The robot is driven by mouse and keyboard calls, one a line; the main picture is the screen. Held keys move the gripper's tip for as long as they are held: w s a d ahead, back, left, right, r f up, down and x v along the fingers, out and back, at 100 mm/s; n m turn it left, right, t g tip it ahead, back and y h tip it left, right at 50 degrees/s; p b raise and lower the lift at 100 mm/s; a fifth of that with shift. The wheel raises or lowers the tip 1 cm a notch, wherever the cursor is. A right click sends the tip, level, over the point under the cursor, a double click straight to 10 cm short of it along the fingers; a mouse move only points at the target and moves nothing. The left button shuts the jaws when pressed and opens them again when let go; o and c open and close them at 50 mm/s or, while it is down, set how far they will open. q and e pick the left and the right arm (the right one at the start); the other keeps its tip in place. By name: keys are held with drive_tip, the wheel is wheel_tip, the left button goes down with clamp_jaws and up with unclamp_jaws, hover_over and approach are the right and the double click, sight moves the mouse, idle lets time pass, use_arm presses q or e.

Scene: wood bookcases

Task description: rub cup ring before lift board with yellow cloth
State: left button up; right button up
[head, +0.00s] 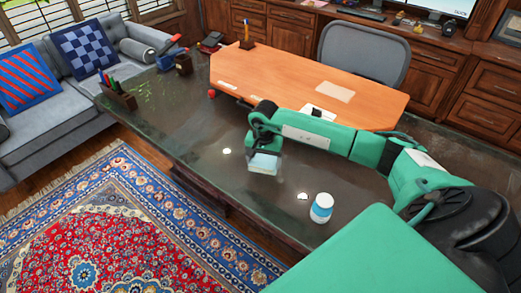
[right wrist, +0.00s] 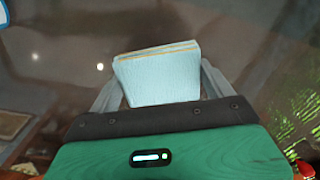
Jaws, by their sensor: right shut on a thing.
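My right gripper (head: 266,152) is shut on a pale blue folded cloth or sponge-like block (head: 262,165) at the dark desk top (head: 190,130). In the right wrist view, the block (right wrist: 155,80) sits between the two grey fingers, with thin tan lines along its top edge. It looks blue, not yellow; I see no yellow cloth. The block is at or just above the desk; I cannot tell if it touches. A clear cup ring does not show; a faint pale smear lies near the block. An orange wooden panel (head: 300,75) lies behind; I cannot tell whether it is the board. My left gripper is not in view.
A pen box (head: 117,98), a dark cup (head: 183,64) and a small red object (head: 211,93) are farther left. A grey chair (head: 365,50) stands behind. The desk's left middle is clear.

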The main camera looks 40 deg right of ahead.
drive_tip(key=shift+r, duration=0.6)
drive_tip(key=shift+w+r+p, duration=0.2)
drive_tip(key=shift+r+p, duration=0.3)
drive_tip(key=shift+r, duration=0.15)
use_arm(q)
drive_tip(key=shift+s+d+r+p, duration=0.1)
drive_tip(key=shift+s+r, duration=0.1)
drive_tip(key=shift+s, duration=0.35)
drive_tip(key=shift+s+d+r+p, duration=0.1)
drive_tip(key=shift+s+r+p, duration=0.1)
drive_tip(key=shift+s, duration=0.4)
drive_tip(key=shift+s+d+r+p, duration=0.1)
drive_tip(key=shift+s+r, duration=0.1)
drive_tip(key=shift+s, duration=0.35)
use_arm(e)
drive_tip(key=shift+s+r, duration=0.1)
drive_tip(key=shift+r, duration=0.85)
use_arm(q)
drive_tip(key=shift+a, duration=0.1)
